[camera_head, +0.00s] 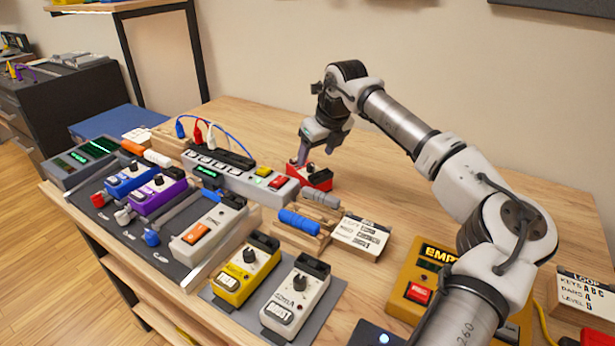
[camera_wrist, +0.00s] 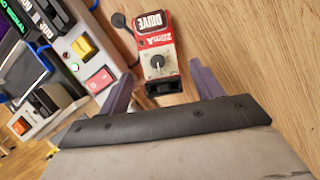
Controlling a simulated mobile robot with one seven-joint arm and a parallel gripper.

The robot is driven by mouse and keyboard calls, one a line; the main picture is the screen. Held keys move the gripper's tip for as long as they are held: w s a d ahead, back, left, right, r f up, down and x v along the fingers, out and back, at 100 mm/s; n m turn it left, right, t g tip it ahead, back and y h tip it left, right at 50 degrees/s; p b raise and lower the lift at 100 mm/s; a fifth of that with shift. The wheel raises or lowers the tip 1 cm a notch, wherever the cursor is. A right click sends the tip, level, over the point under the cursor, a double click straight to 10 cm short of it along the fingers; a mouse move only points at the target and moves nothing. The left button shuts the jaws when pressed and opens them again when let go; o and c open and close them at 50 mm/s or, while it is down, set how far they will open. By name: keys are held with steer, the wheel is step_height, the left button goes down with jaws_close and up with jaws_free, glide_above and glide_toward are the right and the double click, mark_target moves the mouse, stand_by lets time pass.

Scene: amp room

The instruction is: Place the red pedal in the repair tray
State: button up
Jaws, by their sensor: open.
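The red pedal (camera_head: 318,179) stands on the wooden table behind the switch strip, partly hidden by my gripper (camera_head: 304,153). The fingers are apart and nothing is held. No tray is clearly labelled as the repair tray. A blue flat tray-like thing (camera_head: 91,124) is at the back left, and a grey flat base (camera_head: 325,313) bears a yellow and a white pedal at the front.
A grey switch strip (camera_head: 232,178) with lit buttons and plugged cables stands left of the red pedal. A dark pedalboard (camera_head: 120,232) holds blue and purple pedals. A wooden rack (camera_head: 300,236), a small card (camera_head: 360,233) and a yellow box (camera_head: 408,285) stand nearer.

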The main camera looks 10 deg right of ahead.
mark_target(311, 164)
steer(key=x, duration=0.4)
steer(key=p+x, duration=0.1)
steer(key=x, duration=0.2)
steer(key=shift+w+a+f, duration=0.1)
steer(key=shift+a+f, duration=0.15)
steer(key=shift+f, duration=0.1)
steer(key=c, duration=1)
steer(key=shift+c, duration=0.8)
steer(key=shift+r, duration=0.15)
